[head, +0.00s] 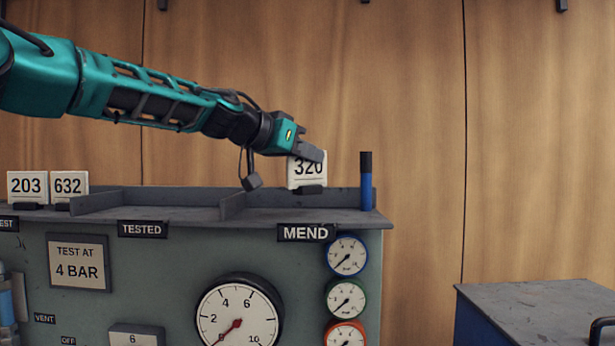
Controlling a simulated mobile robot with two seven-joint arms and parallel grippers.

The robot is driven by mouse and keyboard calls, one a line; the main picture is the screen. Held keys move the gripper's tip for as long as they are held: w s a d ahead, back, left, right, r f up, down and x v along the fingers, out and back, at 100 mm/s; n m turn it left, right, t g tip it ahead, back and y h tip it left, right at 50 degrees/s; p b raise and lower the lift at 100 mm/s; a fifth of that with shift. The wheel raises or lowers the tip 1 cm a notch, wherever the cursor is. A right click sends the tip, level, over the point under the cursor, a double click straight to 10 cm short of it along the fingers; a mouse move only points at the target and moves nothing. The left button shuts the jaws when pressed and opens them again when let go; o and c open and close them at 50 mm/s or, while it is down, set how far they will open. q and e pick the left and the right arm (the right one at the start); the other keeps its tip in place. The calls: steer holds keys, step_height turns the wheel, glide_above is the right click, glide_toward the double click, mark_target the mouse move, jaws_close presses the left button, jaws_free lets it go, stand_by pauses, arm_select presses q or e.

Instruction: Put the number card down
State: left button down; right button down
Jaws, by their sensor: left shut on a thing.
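The number card (304,179), white and marked 320, is upright at the MEND section of the grey shelf (340,215) on top of the test bench. Its foot is a small dark base at shelf level; I cannot tell whether it touches the shelf. My left gripper (309,152) is shut on the card's upper part, and its fingers hide the card's top. The MEND label (306,233) is on the shelf's front edge below the card. My right gripper is not in view.
Cards 203 (27,186) and 632 (68,185) stand at the shelf's left. The section above the TESTED label (142,229) is empty. A blue marker with a black cap (366,182) stands just right of the card. A dark cabinet (545,310) is at lower right.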

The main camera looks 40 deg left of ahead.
mark_target(303, 185)
arm_select(q)
step_height(303, 185, down, 4)
steer(key=shift+f, duration=0.1)
steer(key=c, duration=1.2)
jaws_free()
steer(key=shift+o, duration=0.2)
steer(key=shift+s+r, duration=0.25)
steer(key=shift+s, duration=0.35)
steer(key=v, duration=1)
steer(key=shift+s, duration=0.4)
steer(key=shift+a, duration=0.1)
